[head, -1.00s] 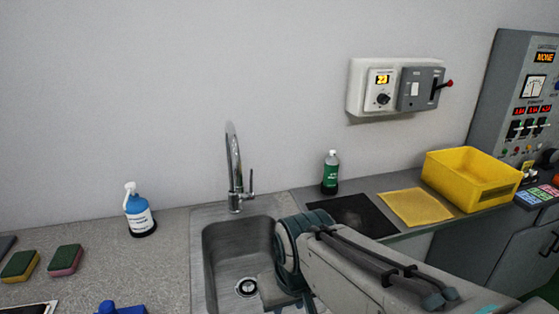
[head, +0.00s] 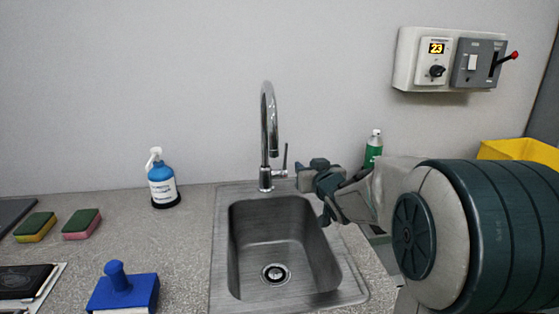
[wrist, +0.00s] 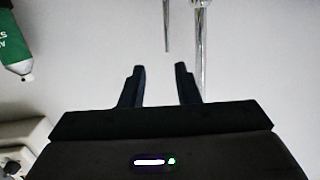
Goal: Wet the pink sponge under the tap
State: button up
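The pink sponge (head: 82,226), with a dark green top layer, lies flat on the counter at the left in the head view. The chrome tap (head: 265,130) stands behind the steel sink (head: 235,250), its spout curving over the basin. Its lever is on the right side. My gripper (head: 310,178) is just right of the tap, beside the lever and far from the sponge. In the wrist view, my gripper (wrist: 161,72) has its two fingers apart with nothing between them; part of the tap (wrist: 201,45) shows ahead. No water is visible from the spout.
A yellow sponge (head: 35,228) lies left of the pink one. A green bottle (head: 373,148) and a yellow bin (head: 520,152) stand behind my arm.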

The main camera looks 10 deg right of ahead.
aim_at(287, 147)
jog(key=shift+n+t+y, duration=0.3)
jog(key=shift+t+y, duration=0.3)
jog(key=shift+y, duration=0.1)
jog(key=w+a, duration=0.1)
jog(key=w, duration=0.4)
jog(key=w+a, duration=0.1)
jog(key=w, duration=0.4)
jog(key=w+a, duration=0.1)
jog(key=w, duration=0.4)
grip_shut()
